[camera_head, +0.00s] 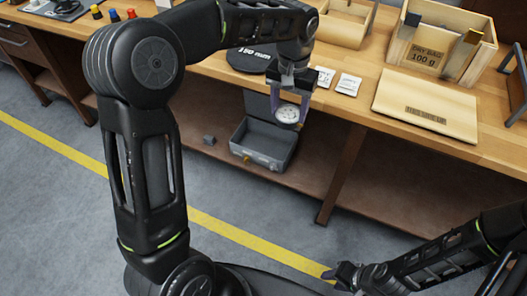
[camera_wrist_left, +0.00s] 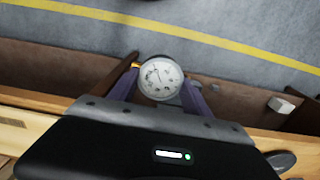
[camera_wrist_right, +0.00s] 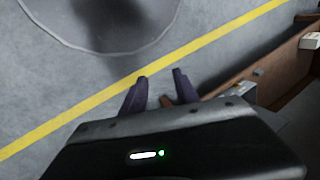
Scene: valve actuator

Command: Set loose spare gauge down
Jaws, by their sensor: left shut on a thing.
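The spare gauge (camera_head: 288,115) is a round dial with a white face. My left gripper (camera_head: 290,108) is shut on it and holds it in front of the bench's front edge, above the lower shelf. In the left wrist view the gauge (camera_wrist_left: 161,78) sits between the purple fingers with its face toward the camera. In the head view an open grey box (camera_head: 262,145) on the lower shelf lies below and behind the gauge. My right gripper (camera_wrist_right: 158,90) is open and empty over the floor, away from the bench.
The wooden bench (camera_head: 345,98) holds a flat wooden board (camera_head: 425,105), a wooden crate (camera_head: 440,40), small white packets (camera_head: 348,84) and a black round disc (camera_head: 250,60). A small grey block (camera_head: 209,140) lies on the lower shelf (camera_head: 385,185), which has free room to the right.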

